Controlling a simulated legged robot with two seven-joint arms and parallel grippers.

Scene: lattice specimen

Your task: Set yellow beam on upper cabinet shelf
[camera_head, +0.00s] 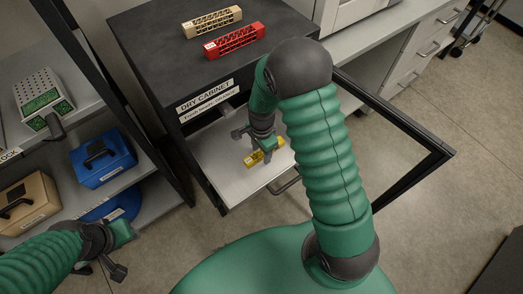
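The yellow beam (252,159) is at the cabinet's pale shelf (228,178), under my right gripper (266,148). One end shows to the left of the fingers and a bit shows to the right; its middle is hidden. The fingers are at the beam, but I cannot tell whether they are closed on it or whether it touches the shelf. The dark dry cabinet (150,45) is open, and its upper inside is mostly hidden by its top and my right arm. My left gripper (118,254) is at lower left, away from the beam, its fingers unclear.
A tan lattice beam (212,21) and a red lattice beam (234,40) lie on the cabinet top. The open framed door (400,122) extends right. A left rack holds a blue case (102,160) and a tan case (28,203).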

